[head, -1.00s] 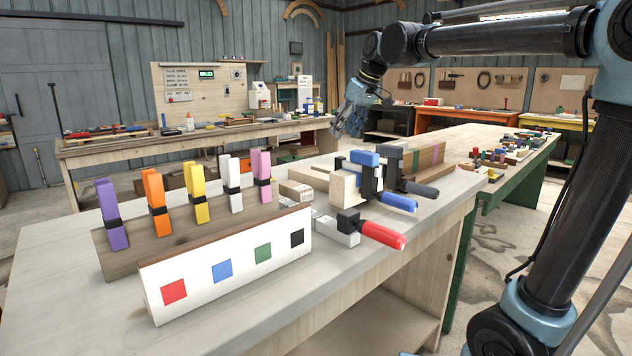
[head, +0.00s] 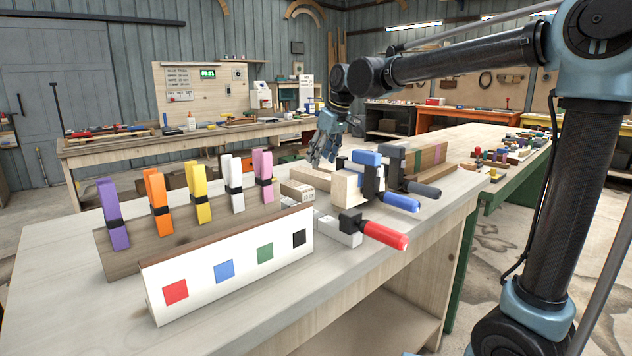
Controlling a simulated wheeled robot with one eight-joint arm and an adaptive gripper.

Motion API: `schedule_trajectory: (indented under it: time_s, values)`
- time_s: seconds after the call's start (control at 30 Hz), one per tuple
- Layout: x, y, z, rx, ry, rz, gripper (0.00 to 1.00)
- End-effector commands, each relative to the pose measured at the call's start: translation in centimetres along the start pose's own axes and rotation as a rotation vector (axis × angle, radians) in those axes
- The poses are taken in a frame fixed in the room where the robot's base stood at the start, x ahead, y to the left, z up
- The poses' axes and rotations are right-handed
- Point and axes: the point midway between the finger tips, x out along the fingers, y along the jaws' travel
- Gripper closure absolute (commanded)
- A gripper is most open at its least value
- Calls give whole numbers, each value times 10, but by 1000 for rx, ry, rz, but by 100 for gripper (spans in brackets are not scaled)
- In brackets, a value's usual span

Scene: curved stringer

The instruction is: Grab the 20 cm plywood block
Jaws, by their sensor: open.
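My gripper (head: 322,158) hangs open, fingers down, over the far part of the near bench, just behind the clamps. Several light wooden pieces lie below and in front of it. A pale block (head: 345,190) stands beside the clamps. A smaller block (head: 297,190) with dark marks lies to its left. A flat pale piece (head: 311,176) lies behind them, partly hidden. I cannot tell which of these is the 20 cm plywood block; no size can be read. The gripper appears empty and apart from the blocks.
Clamps with blue (head: 400,202), red (head: 385,236) and grey (head: 423,189) handles stand right of the blocks. A rack with coloured clips (head: 187,238) and a white board with coloured squares (head: 225,268) stand at the front. The bench's left side (head: 60,270) is clear.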

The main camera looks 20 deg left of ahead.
Motion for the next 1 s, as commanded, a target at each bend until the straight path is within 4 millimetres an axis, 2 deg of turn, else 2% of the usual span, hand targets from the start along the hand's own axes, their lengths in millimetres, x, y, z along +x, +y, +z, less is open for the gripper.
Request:
schedule_trajectory:
  time_s: [0.1,0.37,0.67,0.97,1.0]
  values:
    - [14,0,-1,0,0,0,48]
    - [30,-1,-1,-1,0,0,48]
    - [68,-2,-2,-1,0,0,48]
    - [73,-2,-1,-1,0,0,48]
    - [73,-2,-1,-1,0,0,51]
